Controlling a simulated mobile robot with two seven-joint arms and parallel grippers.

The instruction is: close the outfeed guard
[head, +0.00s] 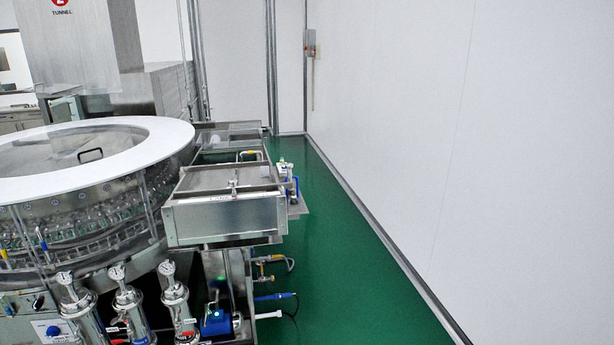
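Many small clear items show behind the washer's side wall. Neither of my grippers is in view.
Several steel cylinders (130,305) stand at the washer's front. A blue device (217,322) with a green light, pipes and a cable sit below the box. The green floor (345,260) is clear up to the white wall (480,130). A steel tunnel housing (75,45) stands behind.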

